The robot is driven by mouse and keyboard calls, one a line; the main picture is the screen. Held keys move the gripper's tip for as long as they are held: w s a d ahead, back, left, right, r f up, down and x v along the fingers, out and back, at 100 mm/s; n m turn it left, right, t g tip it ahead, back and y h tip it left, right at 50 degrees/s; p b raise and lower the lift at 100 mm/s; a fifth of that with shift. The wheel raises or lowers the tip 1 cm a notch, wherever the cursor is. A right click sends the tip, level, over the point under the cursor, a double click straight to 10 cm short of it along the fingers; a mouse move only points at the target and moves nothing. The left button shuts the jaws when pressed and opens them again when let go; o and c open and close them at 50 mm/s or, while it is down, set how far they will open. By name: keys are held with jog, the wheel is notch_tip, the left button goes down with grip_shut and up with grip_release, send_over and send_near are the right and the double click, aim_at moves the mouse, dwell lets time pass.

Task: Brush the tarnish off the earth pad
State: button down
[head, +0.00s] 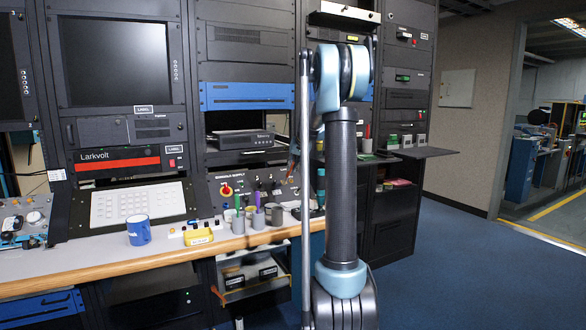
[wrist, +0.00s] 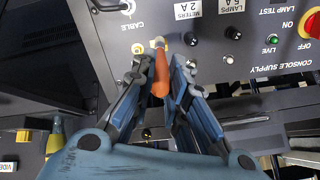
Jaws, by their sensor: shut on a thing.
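In the wrist view my gripper (wrist: 161,72) is shut on an orange-handled tool (wrist: 160,78), which looks like the brush. The tool points up the picture toward the grey console panel (wrist: 215,70). A small pale brassy spot shows at its far end; I cannot tell whether this is the bristles or the earth pad, nor whether tool and panel touch. No earth pad can be clearly made out. In the head view my arm hides much of the gripper, beside the sloping console panel (head: 258,190).
The panel carries black fuse caps (wrist: 191,39), a green live lamp (wrist: 271,49) and a red off knob (wrist: 312,25). A keyboard (head: 138,203) lies left.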

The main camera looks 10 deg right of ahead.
jog(key=shift+s+a, duration=0.1)
jog(key=shift+a, duration=0.2)
jog(key=shift+s+a, duration=0.1)
jog(key=shift+a, duration=0.25)
jog(key=shift+d, duration=0.1)
dwell(0.4)
jog(key=shift+w+d, duration=0.2)
jog(key=shift+d, duration=0.3)
jog(key=shift+w+d, duration=0.1)
jog(key=shift+d, duration=0.25)
jog(key=shift+w+d, duration=0.1)
jog(key=shift+d, duration=0.1)
dwell(0.4)
jog(key=shift+w+d, duration=0.1)
jog(key=shift+d, duration=0.25)
jog(key=shift+a, duration=0.1)
